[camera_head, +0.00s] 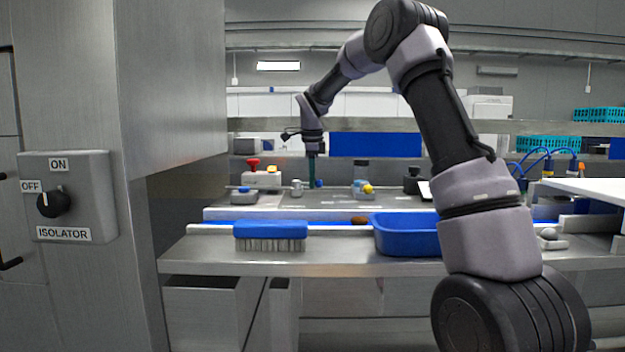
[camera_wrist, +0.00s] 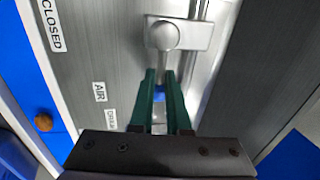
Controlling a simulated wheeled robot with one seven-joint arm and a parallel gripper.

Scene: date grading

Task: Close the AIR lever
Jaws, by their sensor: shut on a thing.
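The AIR lever (camera_wrist: 159,95) shows in the wrist view as a blue grip between my green fingers. It runs down the picture from a round metal hub (camera_wrist: 165,34) on the valve body. My gripper (camera_wrist: 160,75) is shut on the lever, with one finger on each side. An AIR label (camera_wrist: 100,92) is left of the fingers, with a partly readable label below it and a CLOSED label (camera_wrist: 50,24) at upper left. In the head view my gripper (camera_head: 311,172) points down at the back of the bench; the lever is too small to make out there.
In front are a blue brush (camera_head: 270,230), a date (camera_head: 359,220) and a blue tray (camera_head: 405,240). An isolator switch (camera_head: 68,195) is on the left cabinet.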

